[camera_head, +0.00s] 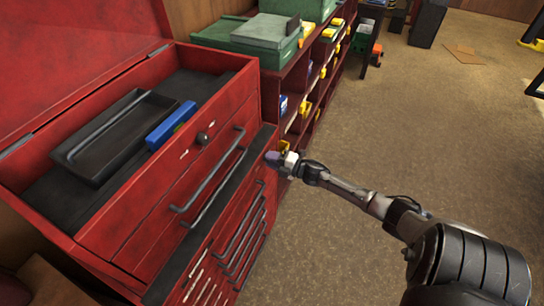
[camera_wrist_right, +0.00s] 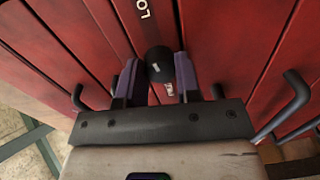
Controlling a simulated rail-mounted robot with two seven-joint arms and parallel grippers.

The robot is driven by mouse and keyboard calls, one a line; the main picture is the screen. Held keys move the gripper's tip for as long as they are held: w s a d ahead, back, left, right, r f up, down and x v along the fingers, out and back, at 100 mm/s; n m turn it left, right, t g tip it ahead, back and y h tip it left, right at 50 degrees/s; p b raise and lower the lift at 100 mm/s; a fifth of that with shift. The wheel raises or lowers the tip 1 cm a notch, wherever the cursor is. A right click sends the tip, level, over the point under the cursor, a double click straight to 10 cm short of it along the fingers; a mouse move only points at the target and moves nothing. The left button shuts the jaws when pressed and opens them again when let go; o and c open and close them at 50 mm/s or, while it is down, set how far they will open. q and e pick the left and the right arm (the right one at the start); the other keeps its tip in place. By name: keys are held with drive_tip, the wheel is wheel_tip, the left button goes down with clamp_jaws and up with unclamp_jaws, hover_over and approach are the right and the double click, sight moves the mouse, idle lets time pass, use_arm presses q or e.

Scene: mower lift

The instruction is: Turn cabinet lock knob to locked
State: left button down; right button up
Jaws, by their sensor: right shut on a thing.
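The red tool cabinet (camera_head: 130,240) stands at the left in the head view. My right gripper (camera_head: 273,157) is at the right part of its front. In the right wrist view, a round black knob (camera_wrist_right: 159,62) sits between the purple fingers of my right gripper (camera_wrist_right: 160,80), which are shut on it. White letters "LO" (camera_wrist_right: 143,9) show above the knob, and another partly hidden white mark shows below it. In the head view the fingers hide the gripped knob. Another dark knob (camera_head: 203,139) shows on the upper chest front. My left gripper is out of view.
Long drawer handles (camera_head: 240,240) stick out from the front; others flank the gripper in the wrist view (camera_wrist_right: 297,90). The open chest top holds a dark tray (camera_head: 115,135) and a blue item (camera_head: 165,130). Red shelves (camera_head: 300,105) stand behind. Floor at right is mostly clear.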

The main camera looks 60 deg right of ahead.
drive_tip(key=shift+m+p, duration=0.45)
drive_tip(key=shift+m, duration=0.35)
drive_tip(key=o, duration=0.9)
drive_tip(key=shift+s, duration=0.1)
drive_tip(key=s, duration=0.4)
drive_tip(key=s+d+p, duration=0.1)
drive_tip(key=s, duration=0.8)
drive_tip(key=shift+s+d+r+p, duration=0.25)
drive_tip(key=shift+s+r+p, duration=0.05)
drive_tip(key=shift+r+p, duration=0.05)
drive_tip(key=shift+m, duration=0.3)
